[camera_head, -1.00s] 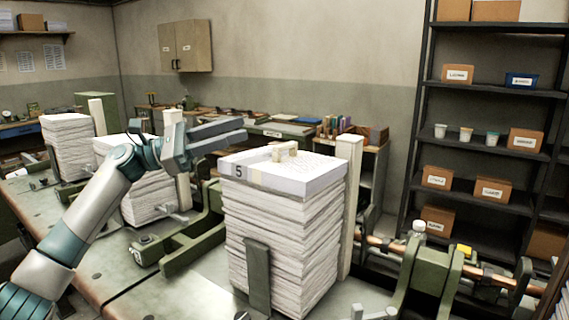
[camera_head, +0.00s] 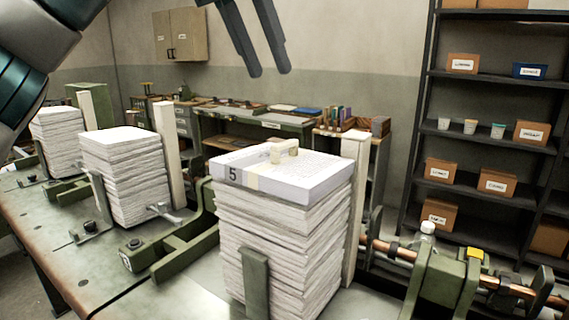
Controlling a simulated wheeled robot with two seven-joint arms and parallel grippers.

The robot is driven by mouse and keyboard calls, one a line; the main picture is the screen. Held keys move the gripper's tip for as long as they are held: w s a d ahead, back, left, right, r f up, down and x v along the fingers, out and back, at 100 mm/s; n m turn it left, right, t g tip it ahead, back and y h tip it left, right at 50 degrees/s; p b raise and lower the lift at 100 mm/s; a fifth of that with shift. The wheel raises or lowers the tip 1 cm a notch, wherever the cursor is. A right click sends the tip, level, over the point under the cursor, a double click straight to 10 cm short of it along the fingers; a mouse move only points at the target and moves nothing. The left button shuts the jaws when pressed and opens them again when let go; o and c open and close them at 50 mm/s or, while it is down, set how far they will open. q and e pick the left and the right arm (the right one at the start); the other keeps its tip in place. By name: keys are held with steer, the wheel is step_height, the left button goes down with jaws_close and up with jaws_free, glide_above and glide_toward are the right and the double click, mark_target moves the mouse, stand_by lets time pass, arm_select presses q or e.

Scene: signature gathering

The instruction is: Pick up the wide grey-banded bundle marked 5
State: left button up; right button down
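The bundle marked 5 (camera_head: 300,178) lies flat on top of the tall paper stack (camera_head: 285,245) at the centre. Its front edge shows a dark 5 and a pale band, and a small cream block (camera_head: 284,151) sits on its top face. My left gripper (camera_head: 268,72) points down from the top edge, well above the bundle. Its two dark fingers are apart with nothing between them. My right gripper is not in view.
A pale upright post (camera_head: 355,205) stands at the stack's right side and a green upright plate (camera_head: 256,283) at its front. Two more paper stacks (camera_head: 124,175) (camera_head: 56,142) stand to the left. Green clamp hardware (camera_head: 440,285) is at the lower right.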

mark_target(275, 145)
arm_select(q)
steer(key=shift+s+a+r+m+t+y, duration=0.2)
steer(key=shift+a+r+y, duration=0.15)
steer(key=shift+r, duration=0.15)
steer(key=shift+s+a+r+m+t+y, duration=0.1)
steer(key=shift+a+r+m+y, duration=0.1)
steer(key=shift+a+r+y, duration=0.2)
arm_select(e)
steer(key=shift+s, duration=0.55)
arm_select(q)
steer(key=shift+w+d, duration=0.1)
steer(key=shift+d, duration=0.05)
